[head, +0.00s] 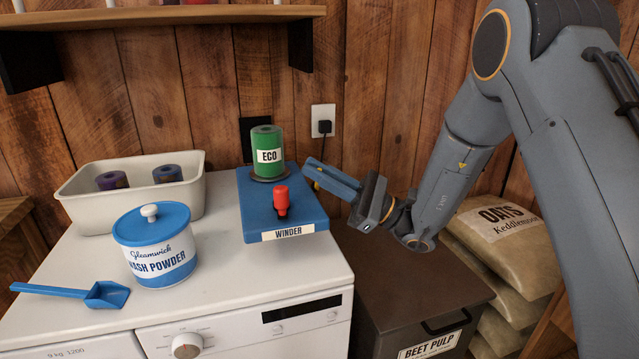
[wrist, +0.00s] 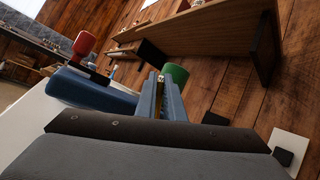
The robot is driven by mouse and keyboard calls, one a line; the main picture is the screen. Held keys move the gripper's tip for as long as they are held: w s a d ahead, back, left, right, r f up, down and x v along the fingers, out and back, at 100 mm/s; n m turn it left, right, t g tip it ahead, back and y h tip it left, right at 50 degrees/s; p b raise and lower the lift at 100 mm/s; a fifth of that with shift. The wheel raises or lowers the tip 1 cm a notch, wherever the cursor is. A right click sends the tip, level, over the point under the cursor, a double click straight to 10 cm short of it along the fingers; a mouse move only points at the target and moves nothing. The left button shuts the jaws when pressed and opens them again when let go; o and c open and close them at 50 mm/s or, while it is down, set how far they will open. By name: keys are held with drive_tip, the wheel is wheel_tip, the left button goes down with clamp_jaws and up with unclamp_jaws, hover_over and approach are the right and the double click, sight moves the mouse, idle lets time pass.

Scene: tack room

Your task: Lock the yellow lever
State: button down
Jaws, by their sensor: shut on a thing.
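The blue winder (head: 257,217) sits at the right end of the white washer top, with a red-knobbed handle (head: 282,199) standing up from it and a green ECO spool (head: 266,142) at its back. My gripper (head: 313,174) is at the right side of the winder, its blue fingers reaching in from the right. A small bit of the yellow lever (head: 317,186) shows by the fingertips. In the wrist view my gripper (wrist: 161,82) is shut on the yellow lever (wrist: 159,97), seen as a narrow strip between the fingers. Most of the lever is hidden by the fingers.
A blue-lidded wash powder tub (head: 158,249), a blue scoop (head: 100,294) and a cream bin (head: 131,188) with two spools stand left on the washer. A dark beet pulp box (head: 405,301) stands below my arm, with oats sacks (head: 502,225) beside it. A wooden shelf (head: 160,17) is above.

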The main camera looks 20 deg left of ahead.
drive_tip(key=shift+s+d+f+n+g+b, duration=0.15)
drive_tip(key=shift+n+g+b, duration=0.3)
drive_tip(key=shift+b, duration=1.75)
drive_tip(key=shift+f+n+g+b, duration=0.25)
drive_tip(key=shift+n+b, duration=0.3)
drive_tip(key=shift+b, duration=1.6)
drive_tip(key=n+b, duration=0.1)
drive_tip(key=b, duration=0.3)
drive_tip(key=shift+s+r+g+b, duration=0.15)
drive_tip(key=shift+s+g+b, duration=0.05)
drive_tip(key=shift+g+b, duration=0.2)
drive_tip(key=c, duration=1.9)
unclamp_jaws()
drive_tip(key=shift+d, duration=0.1)
drive_tip(key=shift+o, duration=0.2)
drive_tip(key=b+v, duration=0.7)
drive_tip(key=b, duration=0.3)
drive_tip(key=shift+d+f+b, duration=0.25)
drive_tip(key=shift+f+b, duration=0.1)
